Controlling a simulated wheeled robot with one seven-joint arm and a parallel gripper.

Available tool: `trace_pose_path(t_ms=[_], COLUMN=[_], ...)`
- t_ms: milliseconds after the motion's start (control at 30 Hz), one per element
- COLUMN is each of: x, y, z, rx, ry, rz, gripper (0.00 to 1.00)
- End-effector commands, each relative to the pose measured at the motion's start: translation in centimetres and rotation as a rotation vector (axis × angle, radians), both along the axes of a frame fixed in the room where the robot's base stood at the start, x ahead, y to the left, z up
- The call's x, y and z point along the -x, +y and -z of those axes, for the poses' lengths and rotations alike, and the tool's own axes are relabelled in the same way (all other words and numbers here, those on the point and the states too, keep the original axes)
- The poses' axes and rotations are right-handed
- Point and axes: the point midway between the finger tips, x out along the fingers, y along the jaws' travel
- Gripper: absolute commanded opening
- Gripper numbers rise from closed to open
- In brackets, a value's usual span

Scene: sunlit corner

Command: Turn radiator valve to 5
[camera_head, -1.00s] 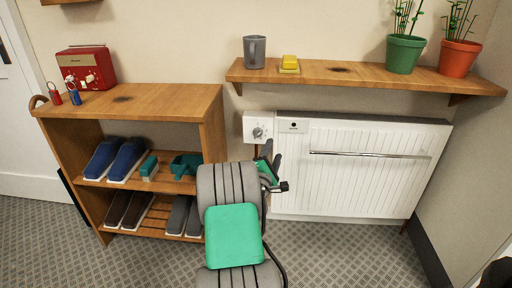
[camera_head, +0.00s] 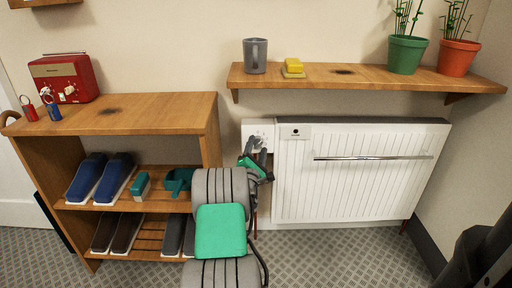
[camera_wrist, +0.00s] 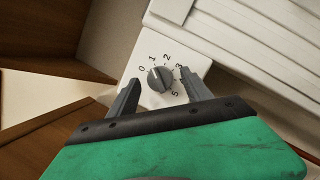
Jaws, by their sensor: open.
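The radiator valve is a grey round knob (camera_wrist: 160,79) on a white plate with printed numbers, seen in the wrist view. A pale mark on it seems to face the 0 and 1 side, but it is too small to read surely. My gripper (camera_wrist: 160,74) is open, its dark fingers on either side of the knob in the picture. I cannot tell whether they touch it. In the head view my gripper (camera_head: 257,150) is in front of the white valve plate (camera_head: 250,128) and partly hides the knob. The white radiator (camera_head: 360,185) is right of it.
A wooden shelf (camera_head: 330,80) with a grey mug (camera_head: 255,56), a yellow block (camera_head: 293,66) and two potted plants hangs above the radiator. A shoe rack (camera_head: 150,115) with a red radio (camera_head: 64,77) stands close on the left. Bare floor lies in front of the radiator.

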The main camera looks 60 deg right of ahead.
Motion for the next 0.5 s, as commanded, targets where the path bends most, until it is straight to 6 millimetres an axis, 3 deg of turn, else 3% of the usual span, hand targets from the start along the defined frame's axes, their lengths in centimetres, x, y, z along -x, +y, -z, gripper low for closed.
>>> trace_pose_path(t_ms=[300,500], x=[-0.40,-0.45], y=[-0.43,-0.39], z=[-0.12,-0.13], rx=[-0.001,-0.001], ry=[0.000,0.001], rz=[-0.005,-0.005], gripper=[0.57,0.41])
